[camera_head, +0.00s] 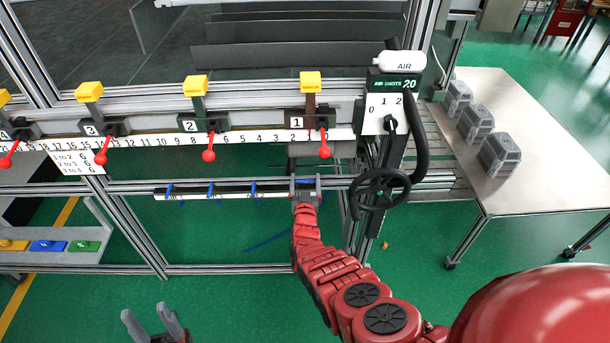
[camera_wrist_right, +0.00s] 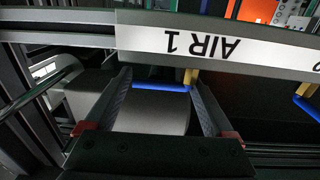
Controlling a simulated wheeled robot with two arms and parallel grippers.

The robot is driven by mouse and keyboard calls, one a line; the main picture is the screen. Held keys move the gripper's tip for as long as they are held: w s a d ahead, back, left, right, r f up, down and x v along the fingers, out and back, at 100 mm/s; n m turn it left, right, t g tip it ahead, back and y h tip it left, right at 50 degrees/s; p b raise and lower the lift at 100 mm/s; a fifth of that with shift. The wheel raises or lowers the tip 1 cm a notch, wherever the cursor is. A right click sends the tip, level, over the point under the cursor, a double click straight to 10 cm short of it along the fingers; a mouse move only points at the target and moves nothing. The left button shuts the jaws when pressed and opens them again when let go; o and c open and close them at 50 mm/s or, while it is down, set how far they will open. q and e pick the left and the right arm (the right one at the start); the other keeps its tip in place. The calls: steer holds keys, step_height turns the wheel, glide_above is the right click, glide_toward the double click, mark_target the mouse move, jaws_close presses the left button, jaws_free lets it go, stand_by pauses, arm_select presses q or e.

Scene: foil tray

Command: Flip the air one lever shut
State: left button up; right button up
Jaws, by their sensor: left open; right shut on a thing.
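The air one lever (camera_wrist_right: 160,87) is a blue bar with a yellow stem in the right wrist view. It lies crosswise between the fingers of my right gripper (camera_wrist_right: 165,95), below the white AIR 1 label (camera_wrist_right: 190,42), which reads upside down. In the head view my right gripper (camera_head: 305,184) is at the right end of the valve rail (camera_head: 185,196), shut on this lever, with only a bit of blue showing. My left gripper (camera_head: 154,318) is open and empty at the bottom left, well away from the rail.
More blue levers (camera_head: 211,190) sit along the rail to the left. Above are red-knobbed levers (camera_head: 324,151) and a numbered strip (camera_head: 260,138). Several grey blocks (camera_head: 498,154) sit on a table (camera_head: 540,150).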

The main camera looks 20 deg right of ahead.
steer(key=shift+d+n+y, duration=0.1)
steer(key=shift+n+y, duration=0.3)
steer(key=shift+y, duration=0.2)
steer(key=o, duration=1.1)
steer(key=shift+s+r+p, duration=0.1)
steer(key=shift+s+p, duration=0.15)
steer(key=shift+p, duration=0.3)
steer(key=shift+f+p+v, duration=0.15)
steer(key=shift+p+v, duration=1.2)
steer(key=shift+v, duration=2.85)
steer(key=shift+f+p+v, duration=0.15)
steer(key=shift+p+v, duration=1.15)
steer(key=shift+v, duration=2.95)
steer(key=shift+f, duration=0.15)
